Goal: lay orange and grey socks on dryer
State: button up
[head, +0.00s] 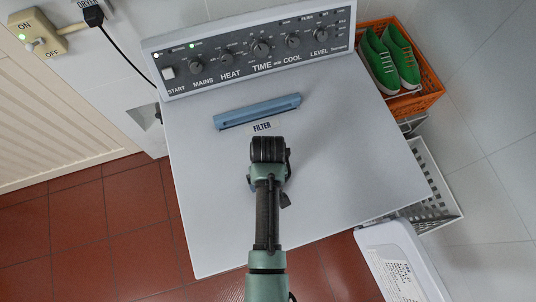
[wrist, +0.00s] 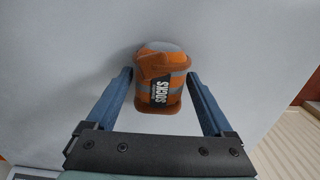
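The rolled orange and grey socks (wrist: 177,100), with a black label reading SOCKS, show in the wrist view against the dryer's pale top. They look to rest on it. The dryer (head: 350,140) fills the middle of the head view. My gripper (wrist: 158,74) is open, with one blue finger on each side of the socks. A gap shows between the socks and each finger. In the head view my gripper (head: 268,152) is over the dryer top just below the FILTER label, and my wrist hides the socks there.
A blue filter handle (head: 257,111) lies on the top behind my gripper. The control panel (head: 255,50) rises at the back edge. An orange crate with green shoes (head: 391,58) and a white basket (head: 435,190) stand at the right. The top's right half is clear.

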jog(key=shift+o, duration=0.4)
notch_tip(320, 180, up, 12)
jog(key=b, duration=0.1)
jog(key=w+r+m+t, duration=0.1)
jog(key=w+r+t, duration=0.7)
jog(key=r, duration=0.7)
jog(key=w+r+m+t, duration=0.1)
jog(key=w+r+t, duration=0.4)
jog(key=w+r, duration=0.7)
jog(key=s+r+t, duration=0.3)
jog(key=r+t, duration=0.3)
jog(key=r, duration=1.2)
jog(key=s+r+m+t, duration=0.1)
jog(key=s+r+t, duration=0.3)
jog(key=r, duration=0.5)
jog(key=s+r+t, duration=0.4)
jog(key=s+r, duration=0.5)
jog(key=r, duration=0.1)
jog(key=shift+d+r+m, duration=0.15)
jog(key=shift+r+m, duration=0.1)
jog(key=shift+m, duration=0.15)
